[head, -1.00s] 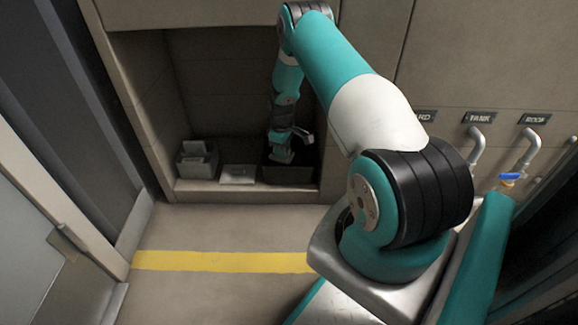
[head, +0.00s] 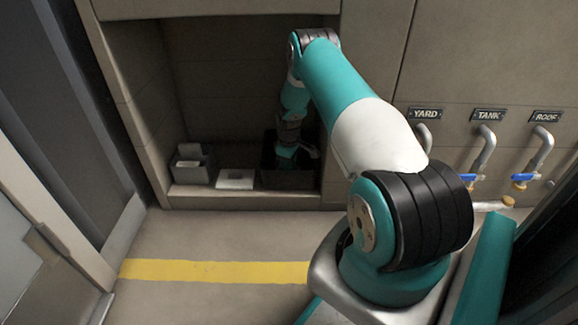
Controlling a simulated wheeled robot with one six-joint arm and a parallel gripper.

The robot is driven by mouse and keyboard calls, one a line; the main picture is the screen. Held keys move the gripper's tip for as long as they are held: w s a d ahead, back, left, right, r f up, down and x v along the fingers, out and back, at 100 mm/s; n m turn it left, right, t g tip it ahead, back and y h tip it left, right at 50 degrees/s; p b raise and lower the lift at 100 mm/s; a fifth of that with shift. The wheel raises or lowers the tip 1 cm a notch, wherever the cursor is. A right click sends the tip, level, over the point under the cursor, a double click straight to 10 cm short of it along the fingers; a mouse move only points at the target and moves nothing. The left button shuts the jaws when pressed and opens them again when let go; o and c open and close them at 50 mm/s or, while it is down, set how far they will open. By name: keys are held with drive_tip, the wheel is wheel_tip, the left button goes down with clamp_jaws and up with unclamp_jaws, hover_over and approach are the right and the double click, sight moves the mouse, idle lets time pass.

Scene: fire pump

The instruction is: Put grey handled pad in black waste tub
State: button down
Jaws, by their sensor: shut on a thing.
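The black waste tub (head: 289,181) stands at the right end of the recess floor. My gripper (head: 286,162) points down inside the tub's opening, with its lower end behind the front wall. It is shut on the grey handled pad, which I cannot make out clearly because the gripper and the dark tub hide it. I cannot tell whether the pad touches the tub's bottom.
A low pale tray (head: 235,180) lies just left of the tub. A grey bin (head: 191,166) with light contents stands farther left. The recess walls close in on the left and right. Pipes with blue-handled valves (head: 520,180) are at the right.

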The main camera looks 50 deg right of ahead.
drive_tip(key=shift+f, duration=0.6)
drive_tip(key=c, duration=1)
unclamp_jaws()
wheel_tip(320, 180, up, 9)
drive_tip(key=p, duration=0.4)
drive_tip(key=shift+f+p, duration=0.15)
drive_tip(key=shift+p, duration=0.25)
